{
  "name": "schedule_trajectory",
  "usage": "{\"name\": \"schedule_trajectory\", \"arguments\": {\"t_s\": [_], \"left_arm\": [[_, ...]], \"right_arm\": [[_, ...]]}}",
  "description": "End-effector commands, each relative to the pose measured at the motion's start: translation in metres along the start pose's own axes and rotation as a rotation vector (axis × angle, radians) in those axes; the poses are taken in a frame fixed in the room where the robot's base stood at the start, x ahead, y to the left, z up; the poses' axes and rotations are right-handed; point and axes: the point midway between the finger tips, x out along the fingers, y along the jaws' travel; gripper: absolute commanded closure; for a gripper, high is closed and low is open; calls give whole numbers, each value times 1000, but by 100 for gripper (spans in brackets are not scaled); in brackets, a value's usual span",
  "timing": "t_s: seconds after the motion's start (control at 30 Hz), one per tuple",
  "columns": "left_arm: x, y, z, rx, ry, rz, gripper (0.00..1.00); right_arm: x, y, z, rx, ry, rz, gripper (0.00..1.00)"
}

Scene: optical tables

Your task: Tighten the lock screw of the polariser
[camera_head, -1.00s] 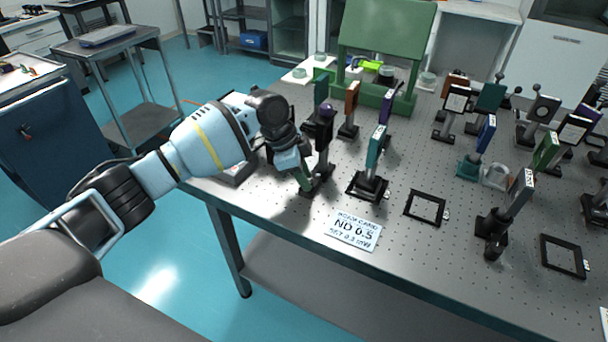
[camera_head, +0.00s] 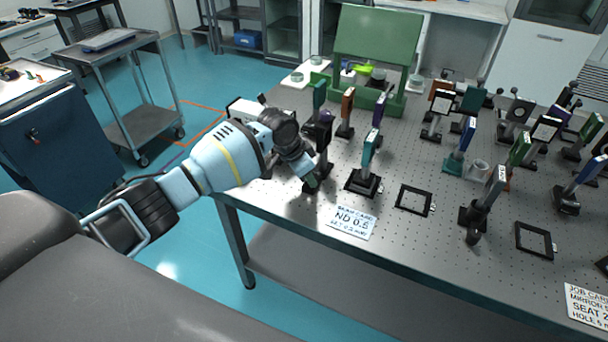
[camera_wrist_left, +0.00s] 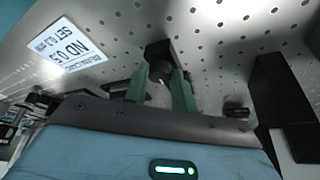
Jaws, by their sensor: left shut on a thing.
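The polariser (camera_head: 323,137) looks like a dark upright mount on a post near the table's left front edge. My left gripper (camera_head: 312,181) reaches in from the left, low beside the foot of this mount. In the left wrist view my left gripper's two green fingers (camera_wrist_left: 160,80) are shut on a small part at a black block (camera_wrist_left: 158,50). That part appears to be the lock screw, but the fingers mostly hide it. My right gripper is not in view.
The perforated optical table (camera_head: 290,212) holds several mounts close by, including a teal one (camera_head: 369,150) just right. An empty black frame (camera_head: 414,200) lies further right. A green panel (camera_head: 378,35) stands behind.

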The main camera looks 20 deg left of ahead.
Motion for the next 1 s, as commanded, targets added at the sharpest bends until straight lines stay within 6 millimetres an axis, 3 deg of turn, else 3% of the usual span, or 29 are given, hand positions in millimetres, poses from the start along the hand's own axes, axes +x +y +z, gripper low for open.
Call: {"name": "schedule_trajectory", "arguments": {"t_s": [0.6, 0.63, 0.77, 1.0], "left_arm": [[0, 0, 0, -49, 1, -19, 97], [0, 0, 0, -49, 1, -19, 70], [0, 0, 0, -48, 1, -19, 53], [0, 0, 0, -47, 0, -19, 52]], "right_arm": [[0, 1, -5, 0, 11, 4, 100], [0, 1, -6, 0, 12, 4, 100], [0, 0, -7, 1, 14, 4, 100], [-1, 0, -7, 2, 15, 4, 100]]}}
